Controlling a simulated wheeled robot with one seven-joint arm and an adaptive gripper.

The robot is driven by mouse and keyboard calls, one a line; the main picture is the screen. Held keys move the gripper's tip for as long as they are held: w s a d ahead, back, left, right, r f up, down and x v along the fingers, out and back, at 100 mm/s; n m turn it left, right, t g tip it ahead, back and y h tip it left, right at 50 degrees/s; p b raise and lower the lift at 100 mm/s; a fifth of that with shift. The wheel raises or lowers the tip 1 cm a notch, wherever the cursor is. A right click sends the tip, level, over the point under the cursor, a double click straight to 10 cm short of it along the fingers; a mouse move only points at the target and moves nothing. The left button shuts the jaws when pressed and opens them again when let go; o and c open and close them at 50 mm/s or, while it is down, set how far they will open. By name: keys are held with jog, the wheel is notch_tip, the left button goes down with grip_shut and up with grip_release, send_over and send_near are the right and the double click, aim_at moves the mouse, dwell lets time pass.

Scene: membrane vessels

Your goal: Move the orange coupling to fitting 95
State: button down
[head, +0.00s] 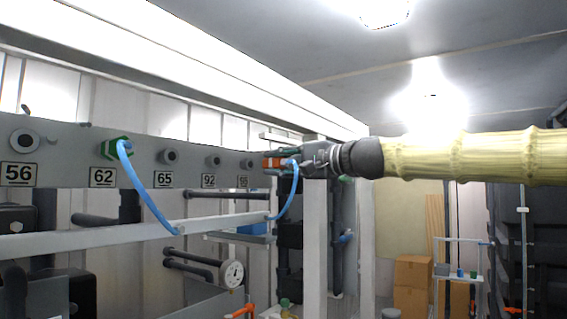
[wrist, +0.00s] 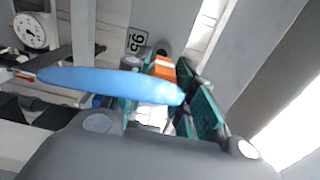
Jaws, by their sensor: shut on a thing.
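The orange coupling (head: 272,163) is held between the fingers of my gripper (head: 277,160), at the right end of the grey panel. It also shows in the wrist view (wrist: 163,67), between the teal finger pads of my gripper (wrist: 168,80). A blue hose (head: 293,190) hangs from the coupling to the white rail. Fitting 95 (head: 246,164) is a grey stub above its label, just left of the coupling in the head view. The wrist view shows its label (wrist: 135,41) beyond the coupling. I cannot tell whether coupling and fitting touch.
A green coupling (head: 117,148) with its own blue hose sits on fitting 62. Fittings 56 (head: 24,142), 65 (head: 168,156) and 92 (head: 213,161) look bare. The white rail (head: 100,238) runs below the panel. The blue hose (wrist: 110,84) crosses the wrist view.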

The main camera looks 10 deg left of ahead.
aim_at(264, 163)
jog(key=shift+a+r, duration=0.15)
jog(key=shift+a, duration=0.5)
jog(key=shift+w+p+x, duration=0.2)
jog(key=shift+p+x, duration=0.2)
jog(key=shift+x, duration=0.6)
jog(key=shift+a, duration=0.4)
jog(key=shift+w, duration=0.1)
jog(key=shift+b, duration=0.3)
dwell(0.6)
jog(key=shift+a, duration=0.35)
dwell(0.5)
jog(key=c, duration=1.1)
grip_release()
